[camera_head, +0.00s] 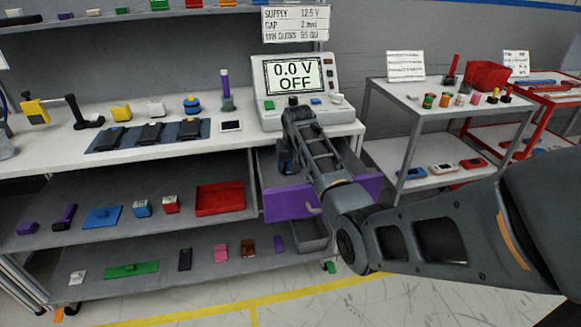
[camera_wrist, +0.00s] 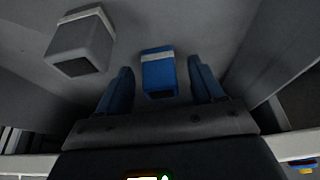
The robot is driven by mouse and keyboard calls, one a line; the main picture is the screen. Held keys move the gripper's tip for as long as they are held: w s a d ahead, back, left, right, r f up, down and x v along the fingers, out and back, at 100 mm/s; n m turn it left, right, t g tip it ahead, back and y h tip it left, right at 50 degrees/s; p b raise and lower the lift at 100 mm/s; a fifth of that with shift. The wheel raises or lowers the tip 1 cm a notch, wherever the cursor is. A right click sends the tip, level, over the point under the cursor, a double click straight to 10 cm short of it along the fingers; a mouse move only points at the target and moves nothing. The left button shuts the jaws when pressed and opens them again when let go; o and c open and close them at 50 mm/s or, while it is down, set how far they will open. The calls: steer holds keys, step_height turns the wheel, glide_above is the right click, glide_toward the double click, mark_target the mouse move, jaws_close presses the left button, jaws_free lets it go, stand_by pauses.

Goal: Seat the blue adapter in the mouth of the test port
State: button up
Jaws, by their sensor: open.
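The blue adapter (camera_wrist: 158,73), a small blue block with a pale band, lies on a grey surface in the wrist view. My gripper (camera_wrist: 161,74) is open, with one dark blue finger on each side of the block. Gaps show between the block and both fingers, so it is not clamped. In the head view my gripper (camera_head: 287,168) reaches down into the open purple-fronted drawer (camera_head: 290,205). The adapter is hidden there. I cannot make out the test port for certain in either view.
A grey block (camera_wrist: 80,43) with a pale band lies left of the adapter. Drawer walls stand close on both sides. A supply unit (camera_head: 300,92) reading 0.0 V OFF is on the bench above. A shelf cart (camera_head: 440,105) stands to the right.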

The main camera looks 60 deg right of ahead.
steer(key=shift+w+d+f, duration=0.1)
steer(key=shift+d+f, duration=0.05)
steer(key=shift+f, duration=0.3)
steer(key=c, duration=1.1)
steer(key=shift+o, duration=0.2)
